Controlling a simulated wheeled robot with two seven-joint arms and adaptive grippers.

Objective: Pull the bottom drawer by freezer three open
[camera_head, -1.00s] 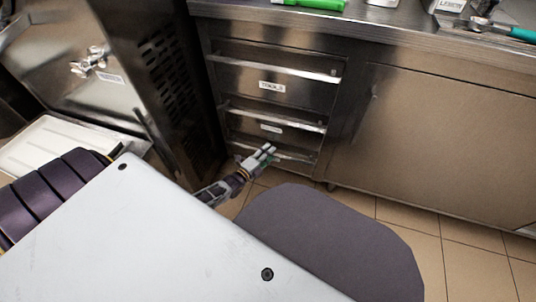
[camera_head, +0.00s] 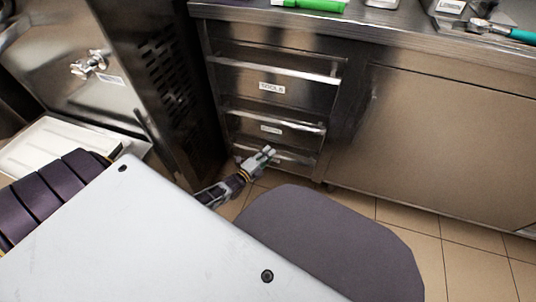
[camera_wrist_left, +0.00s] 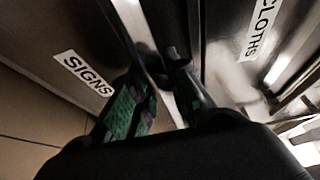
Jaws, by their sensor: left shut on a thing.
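The bottom drawer (camera_head: 296,168) is the lowest of a steel stack under the counter. Its front carries a SIGNS label (camera_wrist_left: 83,73) in the left wrist view; in the head view my gripper covers that area. Its bar handle (camera_head: 300,159) runs across its upper edge. My left gripper (camera_head: 267,152) is at this handle, left of its middle. In the left wrist view its green-padded fingers (camera_wrist_left: 155,82) are shut on the bar, one on each side. I cannot tell any gap between the drawer and its frame. My right gripper is not in view.
Above are the CLOTHS drawer (camera_head: 300,136) and the TOOLS drawer (camera_head: 310,92). A dark vented freezer side (camera_head: 170,75) stands close on the left. A closed steel cabinet (camera_head: 450,140) is on the right. Tiled floor (camera_head: 455,265) shows in front.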

